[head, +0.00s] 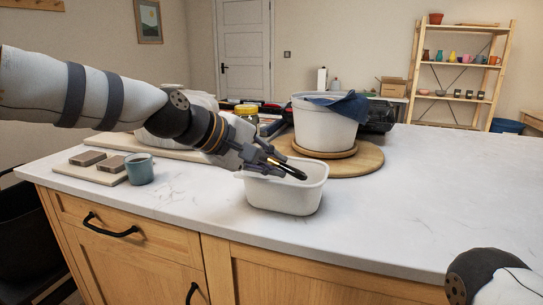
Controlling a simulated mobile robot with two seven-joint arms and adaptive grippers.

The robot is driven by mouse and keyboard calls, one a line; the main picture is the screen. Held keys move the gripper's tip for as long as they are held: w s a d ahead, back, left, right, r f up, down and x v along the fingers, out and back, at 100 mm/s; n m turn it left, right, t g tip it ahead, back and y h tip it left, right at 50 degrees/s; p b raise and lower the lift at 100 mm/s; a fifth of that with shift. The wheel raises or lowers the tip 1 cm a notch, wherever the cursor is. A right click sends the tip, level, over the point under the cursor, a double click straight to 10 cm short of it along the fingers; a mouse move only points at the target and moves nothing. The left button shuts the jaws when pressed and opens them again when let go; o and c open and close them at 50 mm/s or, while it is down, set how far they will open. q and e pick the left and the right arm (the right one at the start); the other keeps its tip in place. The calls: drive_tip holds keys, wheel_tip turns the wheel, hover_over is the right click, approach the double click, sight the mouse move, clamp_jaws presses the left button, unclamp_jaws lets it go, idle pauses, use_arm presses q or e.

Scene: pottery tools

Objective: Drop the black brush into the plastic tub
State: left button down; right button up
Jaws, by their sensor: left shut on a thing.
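The white plastic tub (284,197) stands on the white countertop near its front edge, in the middle of the head view. My left gripper (277,167) is over the tub's left and back side. It is shut on the black brush (292,172), which points right and slightly down over the tub's opening. The brush's far part is hidden by the gripper fingers. I cannot tell whether the brush tip is below the tub's rim. Part of my right arm shows at the lower right, but its gripper is out of view.
A white bucket (323,126) with a blue cloth (342,105) stands on a round wooden board (358,164) behind the tub. The countertop (430,190) to the right is clear.

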use_arm(q)
drive_tip(key=c, duration=1.5)
unclamp_jaws()
drive_tip(key=shift+c, duration=0.2)
drive_tip(key=shift+r, duration=0.1)
drive_tip(key=v, duration=1.2)
drive_tip(key=shift+r, duration=0.1)
